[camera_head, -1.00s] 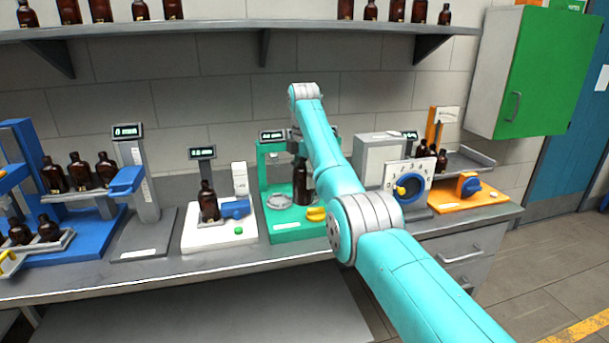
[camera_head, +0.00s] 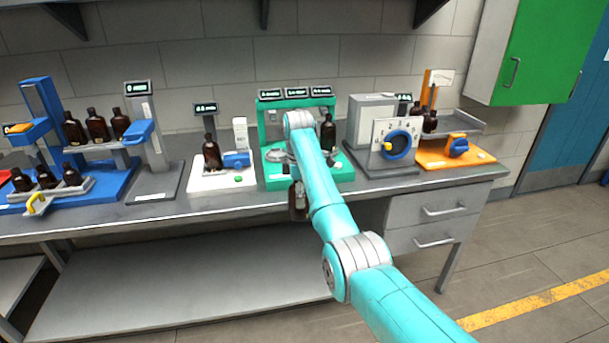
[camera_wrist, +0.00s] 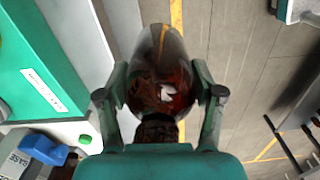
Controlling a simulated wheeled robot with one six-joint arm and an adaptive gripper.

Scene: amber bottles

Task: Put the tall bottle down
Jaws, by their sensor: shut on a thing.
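My gripper (camera_wrist: 160,98) is shut on an amber bottle (camera_wrist: 160,70), one finger on each side in the wrist view. The bottle's dark neck is near my palm and its glassy body reaches away. In the head view the held bottle (camera_head: 298,208) hangs in front of the bench's front edge, partly hidden by my arm; the gripper's fingers are hard to make out there. Another tall amber bottle (camera_head: 328,134) stands upright on the right of the green station (camera_head: 268,184). I cannot tell from size which one the task means.
The grey bench (camera_head: 150,210) also carries a white station (camera_head: 212,184) with a bottle, a blue rack (camera_head: 100,185) with several bottles, a dial device (camera_head: 396,150) and an orange station (camera_head: 475,160). Floor (camera_head: 520,270) is open at right.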

